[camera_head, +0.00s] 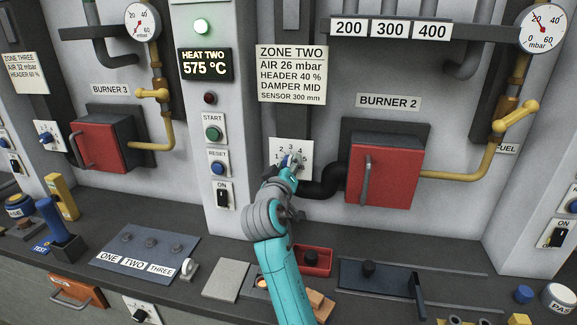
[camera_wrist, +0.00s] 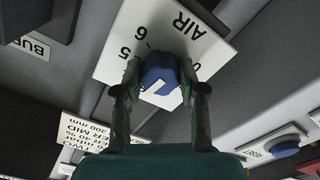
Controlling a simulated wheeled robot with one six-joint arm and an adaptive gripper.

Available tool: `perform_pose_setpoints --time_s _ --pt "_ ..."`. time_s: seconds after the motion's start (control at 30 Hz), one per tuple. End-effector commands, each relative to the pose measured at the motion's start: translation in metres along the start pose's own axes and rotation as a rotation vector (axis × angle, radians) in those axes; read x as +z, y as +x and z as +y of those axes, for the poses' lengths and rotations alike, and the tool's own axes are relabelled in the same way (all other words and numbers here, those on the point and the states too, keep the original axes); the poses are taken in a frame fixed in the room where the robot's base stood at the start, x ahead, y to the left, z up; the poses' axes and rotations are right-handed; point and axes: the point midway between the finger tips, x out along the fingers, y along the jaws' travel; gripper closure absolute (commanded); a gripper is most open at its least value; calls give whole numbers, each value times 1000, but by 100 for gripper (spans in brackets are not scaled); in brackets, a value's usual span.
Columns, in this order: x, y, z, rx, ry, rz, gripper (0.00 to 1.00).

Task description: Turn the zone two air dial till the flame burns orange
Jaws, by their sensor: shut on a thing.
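The zone two air dial is a blue knob with a white pointer mark; it shows in the wrist view (camera_wrist: 160,72) between my fingertips. Its white numbered plate (camera_head: 303,148) is on the wall left of the red burner 2 door (camera_head: 382,175). The plate reads AIR in the wrist view (camera_wrist: 195,28). My gripper (camera_head: 290,163) is shut on the knob, one finger on each side, and hides most of it in the head view. The burner 2 door is closed, and no flame shows in either view.
The zone two card (camera_head: 291,74) reads AIR 26 mbar. The display (camera_head: 205,64) reads HEAT TWO 575 °C under a lit green lamp (camera_head: 203,26). A pressure gauge (camera_head: 542,29) is at upper right. A dark pipe (camera_head: 325,186) runs close right of my gripper.

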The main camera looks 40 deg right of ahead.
Motion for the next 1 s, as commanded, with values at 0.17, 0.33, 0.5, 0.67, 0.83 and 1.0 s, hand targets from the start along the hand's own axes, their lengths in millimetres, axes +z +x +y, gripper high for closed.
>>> perform_pose_setpoints --time_s 0.17,0.33,0.5,0.67,0.83,1.0 --pt "0 0 0 -1 1 0 45" --pt "0 0 0 -1 1 0 35" --pt "0 0 0 -1 1 0 35" --pt "-1 -11 -1 -2 2 2 35" --pt "-1 -40 -1 -3 1 3 35" --pt "0 -75 -2 -4 2 2 35"
